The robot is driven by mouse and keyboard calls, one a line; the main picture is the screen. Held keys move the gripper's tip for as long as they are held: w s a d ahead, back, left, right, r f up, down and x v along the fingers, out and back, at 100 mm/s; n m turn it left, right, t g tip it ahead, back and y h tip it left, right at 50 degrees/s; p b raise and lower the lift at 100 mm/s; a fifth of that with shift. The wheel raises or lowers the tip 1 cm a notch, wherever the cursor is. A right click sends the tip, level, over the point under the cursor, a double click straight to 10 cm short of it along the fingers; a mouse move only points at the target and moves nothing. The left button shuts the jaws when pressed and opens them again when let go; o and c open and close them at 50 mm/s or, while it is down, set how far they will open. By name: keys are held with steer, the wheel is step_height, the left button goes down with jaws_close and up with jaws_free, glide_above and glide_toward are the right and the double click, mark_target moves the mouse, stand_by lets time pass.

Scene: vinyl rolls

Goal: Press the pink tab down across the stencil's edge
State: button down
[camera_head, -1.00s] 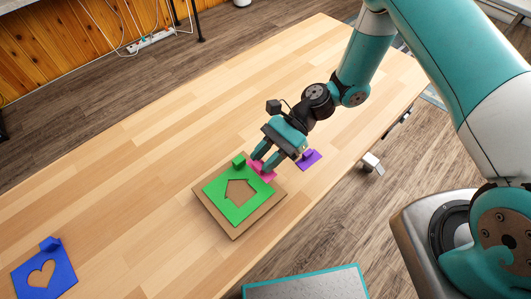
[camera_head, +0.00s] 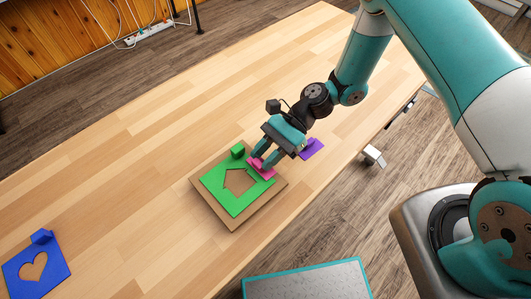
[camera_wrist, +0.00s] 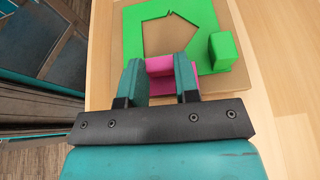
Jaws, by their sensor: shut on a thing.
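The green stencil (camera_head: 222,193) with a house-shaped cutout and a raised green block (camera_head: 238,150) lies on a brown board (camera_head: 235,223). It also shows in the wrist view (camera_wrist: 205,20). My gripper (camera_head: 261,162) is shut on the pink tab (camera_head: 266,173), at the stencil's right edge. In the wrist view the pink tab (camera_wrist: 160,65) sits between the two fingers, with its lower part near the board's edge. The tab seems to overlap the stencil's edge; the fingers hide part of it, and firm contact cannot be told.
A purple piece (camera_head: 313,149) lies just right of my gripper. A blue stencil (camera_head: 52,279) with a heart cutout lies at the far left of the wooden table (camera_head: 130,180). The table between them is clear.

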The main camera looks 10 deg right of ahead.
steer(key=shift+f, duration=0.2)
steer(key=shift+c, duration=1.4)
jaws_free()
steer(key=shift+r, duration=0.15)
step_height(320, 180, up, 7)
steer(key=p, duration=0.6)
